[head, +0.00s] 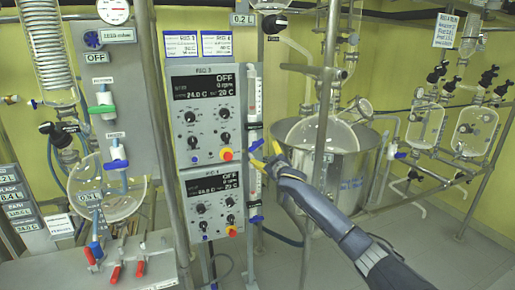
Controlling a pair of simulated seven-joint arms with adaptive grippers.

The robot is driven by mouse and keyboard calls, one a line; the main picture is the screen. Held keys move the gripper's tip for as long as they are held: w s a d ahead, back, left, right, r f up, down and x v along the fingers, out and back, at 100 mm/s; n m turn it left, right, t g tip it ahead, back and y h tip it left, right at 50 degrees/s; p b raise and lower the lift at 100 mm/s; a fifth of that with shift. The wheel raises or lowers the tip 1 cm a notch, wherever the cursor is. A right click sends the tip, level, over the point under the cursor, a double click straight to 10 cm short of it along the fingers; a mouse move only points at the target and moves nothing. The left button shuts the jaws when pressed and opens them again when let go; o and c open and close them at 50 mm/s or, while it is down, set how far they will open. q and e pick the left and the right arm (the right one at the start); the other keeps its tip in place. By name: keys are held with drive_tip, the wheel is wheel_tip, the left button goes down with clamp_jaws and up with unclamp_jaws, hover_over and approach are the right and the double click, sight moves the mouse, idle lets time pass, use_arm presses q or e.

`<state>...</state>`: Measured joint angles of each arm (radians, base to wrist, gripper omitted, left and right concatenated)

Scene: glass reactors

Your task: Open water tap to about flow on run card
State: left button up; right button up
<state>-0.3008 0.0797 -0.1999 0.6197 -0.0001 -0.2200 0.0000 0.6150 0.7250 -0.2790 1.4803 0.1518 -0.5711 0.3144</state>
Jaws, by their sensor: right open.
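My right gripper (267,156) has yellow fingertips and is open, just right of the control panel. Its arm comes in from the lower right. A narrow vertical tube (254,108) runs along the panel's right edge. A small blue tap handle (256,145) sits on it, close to the upper fingertip; I cannot tell whether they touch. A second blue handle (256,219) is lower down. Which one is the water tap, and how far it is open, is not clear. White cards (181,44) with small print stand above the panel; their text is unreadable. My left gripper is not in view.
Two control boxes (205,113) show OFF. A large steel vessel (350,180) with glassware stands behind my right arm. Glass vessels (425,125) hang on a rack at right. A board with green (101,109) and blue valves stands at left. Red-handled tools (115,275) are at lower left.

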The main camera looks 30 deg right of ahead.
sight(258, 147)
drive_tip(key=shift+w+d, duration=0.3)
drive_tip(key=shift+w, duration=1.25)
drive_tip(key=shift+w+d, duration=0.3)
drive_tip(key=shift+w, duration=1.2)
drive_tip(key=shift+w+d, duration=0.3)
drive_tip(key=shift+w, duration=1.25)
drive_tip(key=c, duration=0.9)
drive_tip(key=shift+n, duration=1.4)
drive_tip(key=o, duration=0.9)
drive_tip(key=shift+d, duration=0.1)
drive_tip(key=shift+s, duration=0.1)
drive_tip(key=s+a, duration=0.2)
drive_tip(key=s, duration=0.9)
drive_tip(key=shift+s+a, duration=0.15)
drive_tip(key=shift+s, duration=0.15)
